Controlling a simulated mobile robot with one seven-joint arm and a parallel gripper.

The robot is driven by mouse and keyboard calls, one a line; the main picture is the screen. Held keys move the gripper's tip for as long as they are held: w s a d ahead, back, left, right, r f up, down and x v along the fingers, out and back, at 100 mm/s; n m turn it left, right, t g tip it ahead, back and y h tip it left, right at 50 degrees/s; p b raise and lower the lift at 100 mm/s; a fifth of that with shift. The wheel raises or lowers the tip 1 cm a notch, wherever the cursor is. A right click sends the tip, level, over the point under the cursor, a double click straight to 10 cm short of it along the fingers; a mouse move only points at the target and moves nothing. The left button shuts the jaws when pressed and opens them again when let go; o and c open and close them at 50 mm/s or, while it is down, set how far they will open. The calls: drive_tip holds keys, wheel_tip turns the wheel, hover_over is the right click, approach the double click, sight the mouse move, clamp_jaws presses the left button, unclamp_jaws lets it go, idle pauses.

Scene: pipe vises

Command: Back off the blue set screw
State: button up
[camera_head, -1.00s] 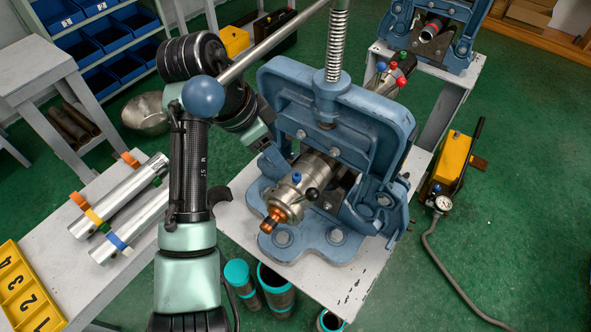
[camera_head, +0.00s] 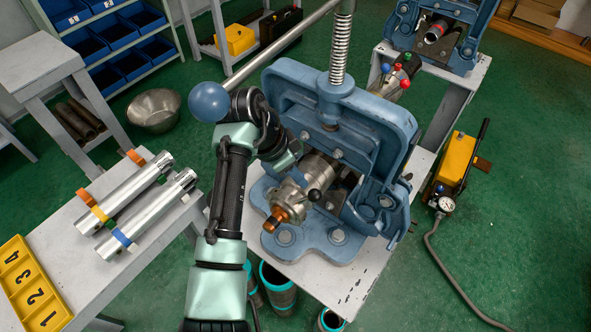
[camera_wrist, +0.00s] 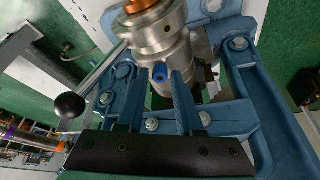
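The blue set screw (camera_wrist: 160,73) shows in the wrist view on the side of the steel fitting (camera_wrist: 158,33), which is clamped in the front blue vise (camera_head: 395,125). My gripper (camera_wrist: 158,80) is open, with one finger on each side of the screw and small gaps visible between. I cannot tell how deep the tips reach past the screw head. In the head view my gripper (camera_head: 295,165) is over the fitting (camera_head: 290,200) and hides the screw. The fitting's copper-coloured tip (camera_head: 275,218) points to the lower left.
A black ball knob (camera_head: 314,195) sits beside my gripper on the fitting. The vise's long bar ends in a blue ball (camera_head: 208,101) close to my arm. A second vise (camera_head: 440,30) stands behind. Steel tubes (camera_head: 135,195) lie on the left bench.

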clamp_jaws()
drive_tip(key=shift+r+n+p, duration=0.1)
drive_tip(key=shift+n+p, duration=0.2)
drive_tip(key=shift+p, duration=0.05)
drive_tip(key=n+p, duration=0.1)
drive_tip(key=n+t+p, duration=0.1)
drive_tip(key=p, duration=0.1)
drive_tip(key=shift+s+d+r+n+y, duration=0.2)
drive_tip(key=shift+n+y, duration=0.1)
drive_tip(key=shift+y, duration=0.1)
drive_tip(key=n+p, duration=0.2)
drive_tip(key=n+y+p, duration=0.1)
drive_tip(key=n+p, duration=0.1)
drive_tip(key=shift+s+d+f+n+t, duration=0.1)
drive_tip(key=shift+d+n+t, duration=0.05)
drive_tip(key=shift+n+t, duration=0.2)
drive_tip(key=n+y+p, duration=0.1)
drive_tip(key=n, duration=0.1)
drive_tip(key=n+y+p, duration=0.1)
drive_tip(key=n, duration=0.1)
drive_tip(key=shift+d+f+t, duration=0.1)
drive_tip(key=shift+d+t, duration=0.1)
drive_tip(key=shift+t, duration=0.05)
drive_tip(key=n+y, duration=0.1)
drive_tip(key=n, duration=0.1)
drive_tip(key=n+y+p, duration=0.1)
drive_tip(key=n, duration=0.2)
drive_tip(key=shift+d+f+n, duration=0.1)
drive_tip(key=shift+d+n, duration=0.05)
drive_tip(key=shift+n, duration=0.1)
